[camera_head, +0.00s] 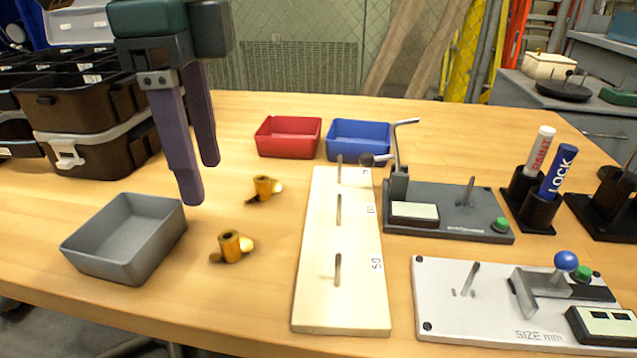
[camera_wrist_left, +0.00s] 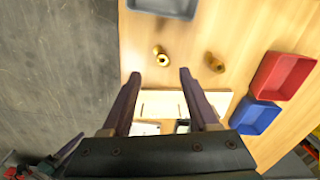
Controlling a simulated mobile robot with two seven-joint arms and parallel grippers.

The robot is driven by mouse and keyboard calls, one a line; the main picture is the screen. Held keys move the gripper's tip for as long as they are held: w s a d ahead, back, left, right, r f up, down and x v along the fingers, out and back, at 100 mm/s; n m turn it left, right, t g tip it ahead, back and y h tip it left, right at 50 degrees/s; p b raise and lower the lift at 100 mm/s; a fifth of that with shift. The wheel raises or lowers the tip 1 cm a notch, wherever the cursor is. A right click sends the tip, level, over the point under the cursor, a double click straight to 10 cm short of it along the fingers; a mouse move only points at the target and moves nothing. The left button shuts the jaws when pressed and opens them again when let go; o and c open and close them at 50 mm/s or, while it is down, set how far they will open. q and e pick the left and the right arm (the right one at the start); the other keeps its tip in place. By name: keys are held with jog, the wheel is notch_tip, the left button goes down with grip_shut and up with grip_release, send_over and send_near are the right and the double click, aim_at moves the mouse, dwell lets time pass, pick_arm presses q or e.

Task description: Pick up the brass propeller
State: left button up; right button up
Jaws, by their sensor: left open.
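Two small brass propellers lie on the wooden table in the head view. The nearer propeller (camera_head: 230,245) is right of the grey tray, and the farther propeller (camera_head: 263,188) lies behind it. In the left wrist view the nearer one (camera_wrist_left: 161,56) appears between and just beyond the fingertips, and the farther one (camera_wrist_left: 215,62) is to the right. My left gripper (camera_head: 200,182) is open and empty, its fingers hanging down above the table, left of the propellers. It also shows in the wrist view (camera_wrist_left: 159,73).
A grey tray (camera_head: 118,265) stands at the left front. A pale board with upright pins (camera_head: 325,300) lies right of the propellers. Red (camera_head: 288,150) and blue (camera_head: 358,153) bins stand behind. Gauge fixtures (camera_head: 450,230) and a marker holder (camera_head: 540,212) fill the right side.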

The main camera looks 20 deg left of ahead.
pick_arm(q)
jog(key=shift+w+a+f, duration=0.1)
jog(key=shift+w+a, duration=0.05)
jog(key=b, duration=0.2)
send_over(226, 233)
jog(key=f, duration=0.4)
jog(key=shift+s+d+f, duration=0.2)
jog(key=shift+s, duration=0.05)
notch_tip(226, 233, down, 5)
jog(key=shift+w+f+b, duration=0.1)
jog(key=shift+b, duration=1.05)
pick_arm(e)
jog(key=f, duration=0.2)
jog(key=d+f, duration=0.1)
jog(key=f, duration=0.1)
jog(key=shift+f, duration=0.15)
pick_arm(q)
jog(key=shift+c, duration=0.4)
pick_arm(e)
jog(key=shift+a, duration=0.1)
pick_arm(q)
grip_shut()
